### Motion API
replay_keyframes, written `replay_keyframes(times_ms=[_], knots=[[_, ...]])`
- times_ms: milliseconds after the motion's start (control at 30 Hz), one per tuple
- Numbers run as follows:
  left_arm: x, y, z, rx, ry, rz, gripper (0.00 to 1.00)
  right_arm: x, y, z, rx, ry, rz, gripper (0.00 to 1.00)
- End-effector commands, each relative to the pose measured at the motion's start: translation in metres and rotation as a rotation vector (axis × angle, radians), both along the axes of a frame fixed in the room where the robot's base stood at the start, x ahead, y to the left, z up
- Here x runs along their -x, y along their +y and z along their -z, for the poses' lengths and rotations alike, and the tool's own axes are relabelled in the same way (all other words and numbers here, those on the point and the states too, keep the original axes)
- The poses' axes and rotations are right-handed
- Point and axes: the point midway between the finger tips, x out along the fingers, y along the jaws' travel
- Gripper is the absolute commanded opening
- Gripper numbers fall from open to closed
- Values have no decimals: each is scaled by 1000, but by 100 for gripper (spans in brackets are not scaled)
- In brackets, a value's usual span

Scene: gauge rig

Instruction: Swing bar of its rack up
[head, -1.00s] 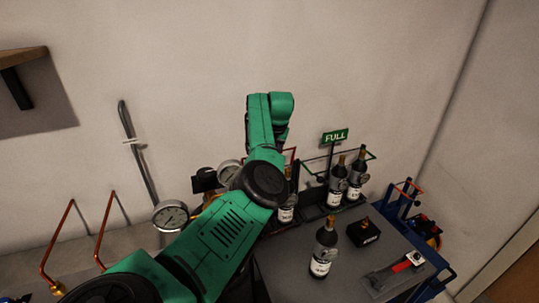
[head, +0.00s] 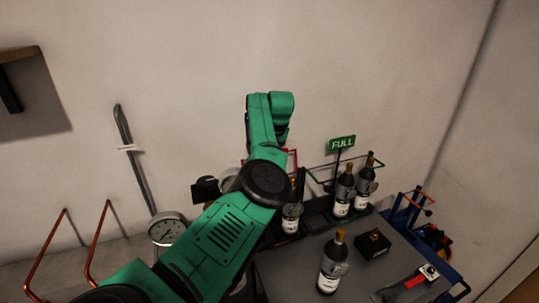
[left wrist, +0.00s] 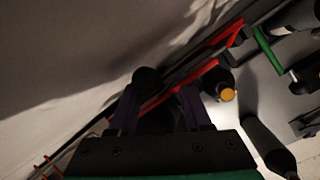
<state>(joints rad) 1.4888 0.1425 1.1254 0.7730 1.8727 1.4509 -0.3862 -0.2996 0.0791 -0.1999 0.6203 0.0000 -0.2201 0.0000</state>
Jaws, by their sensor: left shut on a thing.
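The red bar (head: 293,157) of a rack shows in the head view just right of my left arm, by the wall. In the left wrist view the red bar (left wrist: 205,75) runs slantwise past the fingers. My left gripper (left wrist: 160,112) is shut on it, though the exact grip is dark there; in the head view my own arm hides this gripper. A dark bottle (head: 291,218) stands at that rack, and its orange-brown top (left wrist: 227,95) shows in the wrist view. My right gripper is in neither view.
A green rack bar (head: 318,172) with a FULL sign (head: 341,143) and two bottles stands to the right. A loose bottle (head: 333,265), a black box (head: 371,245) and a red-ended tool (head: 413,282) are on the grey cart top (head: 290,272). A gauge (head: 166,228) stands left.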

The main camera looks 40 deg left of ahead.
Motion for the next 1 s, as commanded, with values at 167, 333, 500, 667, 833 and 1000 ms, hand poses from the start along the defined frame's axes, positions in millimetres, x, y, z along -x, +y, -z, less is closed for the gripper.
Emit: replay_keyframes(times_ms=[167,333,500,667,833,1000], knots=[[0,-2,2,8,3,-2,61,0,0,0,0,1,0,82],[0,-2,2,6,4,0,61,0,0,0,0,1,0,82],[0,-4,-2,5,2,0,61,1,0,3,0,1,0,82],[5,-14,-29,5,-4,1,61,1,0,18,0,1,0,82],[14,-32,-79,4,-2,2,61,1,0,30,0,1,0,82],[21,-45,-120,6,1,2,61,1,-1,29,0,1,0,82]])
